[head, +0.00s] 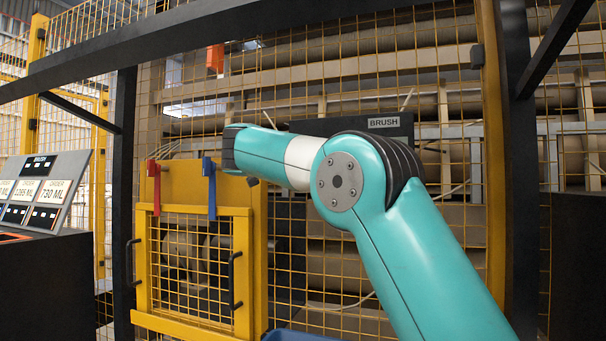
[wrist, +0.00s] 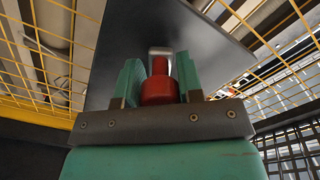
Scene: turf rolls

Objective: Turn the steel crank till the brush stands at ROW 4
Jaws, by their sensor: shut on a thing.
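My gripper (wrist: 160,82) has its two teal fingers closed on either side of a red knob (wrist: 158,90) in the wrist view. A short pale steel piece (wrist: 160,51) shows just beyond the knob, in front of a dark flat panel (wrist: 125,60); I take knob and steel to be the crank. In the head view, a dark panel labelled BRUSH (head: 383,122) stands behind my teal arm. My arm hides the gripper and crank there. I cannot make out the brush or any row marks.
A yellow mesh gate (head: 245,270) with black handles stands at left centre, with a red lever (head: 153,172) and a blue lever (head: 208,172) above it. A sloped console (head: 58,165) with number displays is at far left. Yellow mesh fencing and dark posts surround the area.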

